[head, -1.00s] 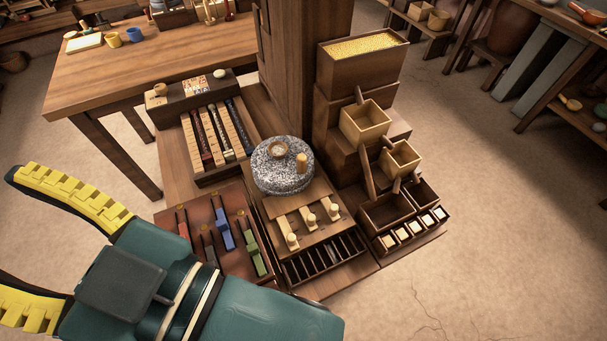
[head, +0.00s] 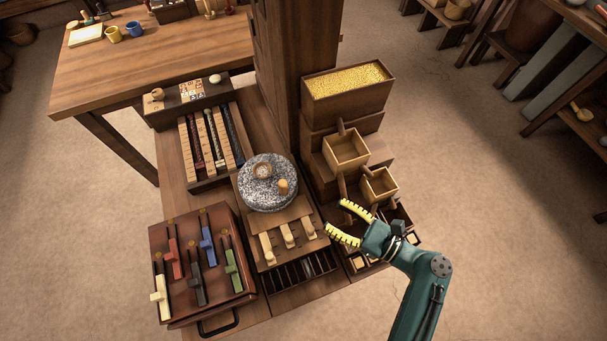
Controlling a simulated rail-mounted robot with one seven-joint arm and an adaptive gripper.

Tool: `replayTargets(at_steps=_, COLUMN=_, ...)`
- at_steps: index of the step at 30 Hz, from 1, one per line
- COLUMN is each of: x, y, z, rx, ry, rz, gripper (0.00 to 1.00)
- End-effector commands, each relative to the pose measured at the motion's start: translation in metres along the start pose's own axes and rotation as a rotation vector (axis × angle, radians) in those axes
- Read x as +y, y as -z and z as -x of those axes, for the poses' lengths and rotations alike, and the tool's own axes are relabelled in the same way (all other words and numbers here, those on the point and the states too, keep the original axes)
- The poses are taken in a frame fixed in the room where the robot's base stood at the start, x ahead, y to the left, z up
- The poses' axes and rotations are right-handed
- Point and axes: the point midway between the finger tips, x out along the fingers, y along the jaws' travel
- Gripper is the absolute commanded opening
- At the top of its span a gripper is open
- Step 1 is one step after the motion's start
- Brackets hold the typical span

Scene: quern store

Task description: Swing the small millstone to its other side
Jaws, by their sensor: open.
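The small millstone (head: 262,196) is a round, speckled grey stone on a wooden stand in the middle of the head view. A small cup-like eye (head: 262,170) sits near its top middle. A short wooden handle peg (head: 283,186) stands on its right front side. My gripper (head: 337,220) is open and empty, with yellow ridged fingers pointing left toward the stone. It is to the right and front of the millstone, apart from it, over the front of the stepped bins.
Wooden pegs (head: 287,236) stand in front of the stone, above a slotted tray (head: 300,271). A box with coloured sliders (head: 203,262) is at left front. Grain fills a bin (head: 346,82) behind at right, above scoop boxes (head: 345,150). A post (head: 283,70) rises behind the stone.

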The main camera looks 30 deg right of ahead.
Motion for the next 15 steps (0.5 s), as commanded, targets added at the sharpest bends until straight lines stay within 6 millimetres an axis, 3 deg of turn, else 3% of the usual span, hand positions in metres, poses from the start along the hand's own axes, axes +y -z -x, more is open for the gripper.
replayTargets(at_steps=15, x=0.001, y=0.004, z=-0.121, rx=0.002, ry=-0.008, rz=0.012, gripper=0.53)
